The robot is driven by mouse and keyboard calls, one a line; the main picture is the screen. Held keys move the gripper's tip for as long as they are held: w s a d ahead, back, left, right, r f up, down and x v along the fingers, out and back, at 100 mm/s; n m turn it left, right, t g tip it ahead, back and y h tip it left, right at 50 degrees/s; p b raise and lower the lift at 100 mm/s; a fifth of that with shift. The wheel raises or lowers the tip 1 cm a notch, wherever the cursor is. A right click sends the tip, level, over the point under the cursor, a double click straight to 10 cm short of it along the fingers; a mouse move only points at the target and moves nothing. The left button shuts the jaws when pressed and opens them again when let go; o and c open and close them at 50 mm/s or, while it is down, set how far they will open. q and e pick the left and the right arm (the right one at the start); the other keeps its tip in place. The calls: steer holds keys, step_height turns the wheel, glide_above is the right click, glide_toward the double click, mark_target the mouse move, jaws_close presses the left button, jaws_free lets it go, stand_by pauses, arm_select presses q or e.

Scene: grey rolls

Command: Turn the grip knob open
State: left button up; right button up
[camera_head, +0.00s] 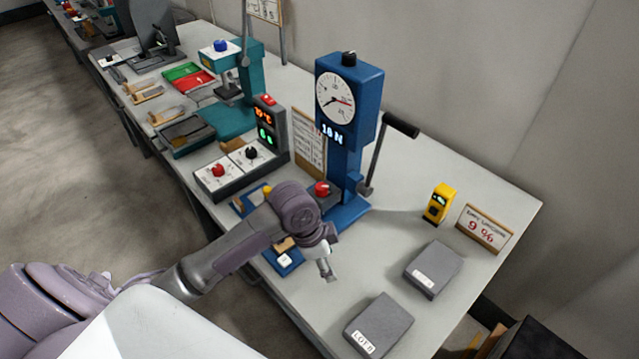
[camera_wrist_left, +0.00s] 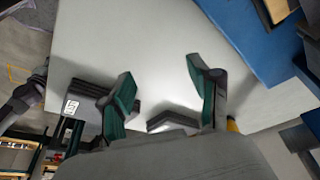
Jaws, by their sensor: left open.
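A blue force tester (camera_head: 345,150) with a round dial and a "10 N" readout stands on the bench. A red knob (camera_head: 322,188) sits low at its left side, and a black knob (camera_head: 348,58) sits on its top. A grey control box to its left carries another red knob (camera_head: 218,170) and a black knob (camera_head: 251,153). I cannot read which knob is the grip knob. My left gripper (camera_head: 326,266) hangs over the bench in front of the tester, apart from the knobs. In the left wrist view its teal fingers (camera_wrist_left: 162,94) are spread, with nothing between them. My right gripper is not in view.
Two dark grey blocks, one labelled LOT B (camera_head: 378,326) and another (camera_head: 433,268), lie at the right. A yellow meter (camera_head: 440,203) and a humidity sign (camera_head: 485,228) stand behind them. The tester's black-handled lever (camera_head: 385,150) sticks out right. Bare bench (camera_head: 350,270) lies between.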

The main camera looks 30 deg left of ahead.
mark_target(321, 186)
arm_select(q)
steer(key=w+a+r+m+h, duration=0.1)
steer(key=w+a+r+m, duration=0.1)
steer(key=w+a+r, duration=1.25)
steer(key=x, duration=0.3)
steer(key=p+x, duration=0.1)
steer(key=x, duration=0.2)
steer(key=p+x, duration=0.1)
steer(key=x, duration=0.2)
steer(key=shift+s+d, duration=0.25)
steer(key=shift+p+x, duration=0.3)
steer(key=shift+x, duration=0.5)
steer(key=shift+c, duration=0.3)
steer(key=c, duration=1.1)
